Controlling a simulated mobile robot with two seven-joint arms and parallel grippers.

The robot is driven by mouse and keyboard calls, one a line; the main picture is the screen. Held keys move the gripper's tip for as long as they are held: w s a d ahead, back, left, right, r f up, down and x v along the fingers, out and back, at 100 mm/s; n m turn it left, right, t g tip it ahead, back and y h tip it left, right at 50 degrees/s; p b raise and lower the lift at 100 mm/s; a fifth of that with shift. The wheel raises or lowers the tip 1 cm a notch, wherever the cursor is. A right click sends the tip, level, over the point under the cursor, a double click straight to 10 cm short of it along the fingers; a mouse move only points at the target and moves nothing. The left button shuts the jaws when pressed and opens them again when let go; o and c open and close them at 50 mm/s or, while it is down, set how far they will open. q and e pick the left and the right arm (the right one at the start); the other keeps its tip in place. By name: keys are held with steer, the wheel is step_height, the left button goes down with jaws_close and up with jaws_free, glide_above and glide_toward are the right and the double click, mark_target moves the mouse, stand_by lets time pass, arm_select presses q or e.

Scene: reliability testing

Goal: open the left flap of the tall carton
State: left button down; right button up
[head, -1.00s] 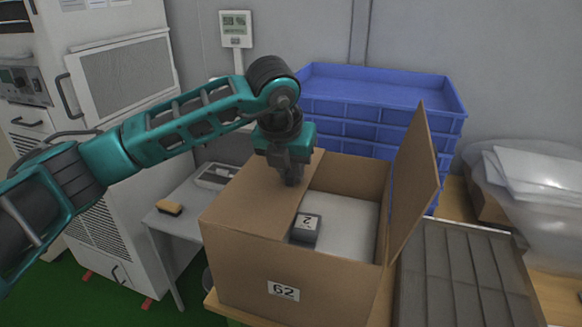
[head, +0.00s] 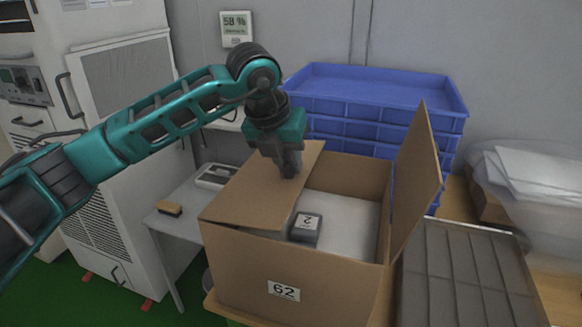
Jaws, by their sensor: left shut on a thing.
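The tall carton (head: 318,277) is brown cardboard with a "62" label on its front and stands on a wooden surface. Its left flap (head: 262,190) is tilted up a little, with a gap showing under its front edge. The right flap (head: 416,182) stands up, leaning outward. My left gripper (head: 289,171) is shut on the left flap at its free edge, toward the back; the fingertips are partly hidden. Inside the carton, a dark box (head: 307,228) with a "2" label sits beside a pale surface. My right gripper is not in view.
Blue stacked crates (head: 378,93) stand close behind the carton. A grey compartment tray (head: 462,270) lies to its right, near a clear bag (head: 525,190). A small table (head: 183,225) with a sponge-like block (head: 170,208) stands left. A white cabinet (head: 90,130) is farther left.

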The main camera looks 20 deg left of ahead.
mark_target(258, 173)
arm_select(q)
steer(key=shift+a+r+h, duration=0.25)
steer(key=shift+r+h, duration=0.05)
steer(key=shift+h, duration=0.1)
steer(key=a+r+n+t+h+b, duration=0.1)
steer(key=a+r+n+h+b, duration=0.1)
steer(key=a+h, duration=0.6)
steer(key=a+r+n+t+h+b, duration=0.2)
steer(key=a+h+b, duration=0.3)
steer(key=a+h, duration=0.3)
steer(key=shift+w+a+r+n, duration=0.15)
steer(key=shift+a+r+n, duration=0.25)
steer(key=shift+n, duration=0.1)
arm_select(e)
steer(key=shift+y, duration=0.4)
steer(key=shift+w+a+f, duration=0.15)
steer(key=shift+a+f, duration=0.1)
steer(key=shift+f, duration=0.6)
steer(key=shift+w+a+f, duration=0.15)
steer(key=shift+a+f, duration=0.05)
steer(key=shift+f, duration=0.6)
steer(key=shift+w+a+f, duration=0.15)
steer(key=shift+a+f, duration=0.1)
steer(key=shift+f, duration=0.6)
arm_select(q)
steer(key=c, duration=1.1)
jaws_free()
steer(key=shift+o, duration=0.2)
